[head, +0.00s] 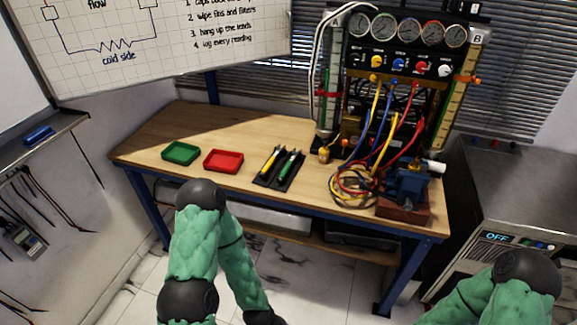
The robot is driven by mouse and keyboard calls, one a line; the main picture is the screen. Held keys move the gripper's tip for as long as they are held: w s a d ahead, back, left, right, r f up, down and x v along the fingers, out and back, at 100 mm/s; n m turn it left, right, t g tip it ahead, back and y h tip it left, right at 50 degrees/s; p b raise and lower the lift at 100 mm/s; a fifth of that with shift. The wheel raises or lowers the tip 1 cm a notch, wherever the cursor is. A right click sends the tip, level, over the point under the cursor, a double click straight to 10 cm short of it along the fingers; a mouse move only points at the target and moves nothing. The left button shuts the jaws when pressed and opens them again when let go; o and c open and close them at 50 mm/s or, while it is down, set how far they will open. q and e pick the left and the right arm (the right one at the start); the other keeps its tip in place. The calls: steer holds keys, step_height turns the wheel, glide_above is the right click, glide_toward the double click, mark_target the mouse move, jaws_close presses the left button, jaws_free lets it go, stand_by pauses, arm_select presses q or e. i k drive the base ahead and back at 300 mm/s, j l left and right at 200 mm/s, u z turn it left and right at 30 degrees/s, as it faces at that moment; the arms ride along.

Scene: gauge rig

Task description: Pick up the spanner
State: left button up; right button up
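I cannot make out a spanner for certain in the head view. A black tool tray (262,182) on the workbench holds a yellow-handled tool (270,161) and a green-handled tool (288,165). Their tips are too small to identify. My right arm shows only at the lower right corner.
The wooden workbench (215,128) carries a green tray (181,152), a red tray (223,160), coiled leads (352,186) and a blue vise (405,186). The gauge rig (405,62) stands behind. A grey unit (510,205) stands right. The bench's left part is clear.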

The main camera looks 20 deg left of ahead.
mark_target(295, 153)
steer(key=i+l, duration=0.65)
steer(key=l, duration=0.25)
steer(key=u, duration=1.15)
steer(key=i+j, duration=0.2)
steer(key=j, duration=0.2)
steer(key=i+j, duration=0.25)
steer(key=j, duration=0.15)
steer(key=i+j+z, duration=0.1)
steer(key=j, duration=0.3)
steer(key=i, duration=0.1)
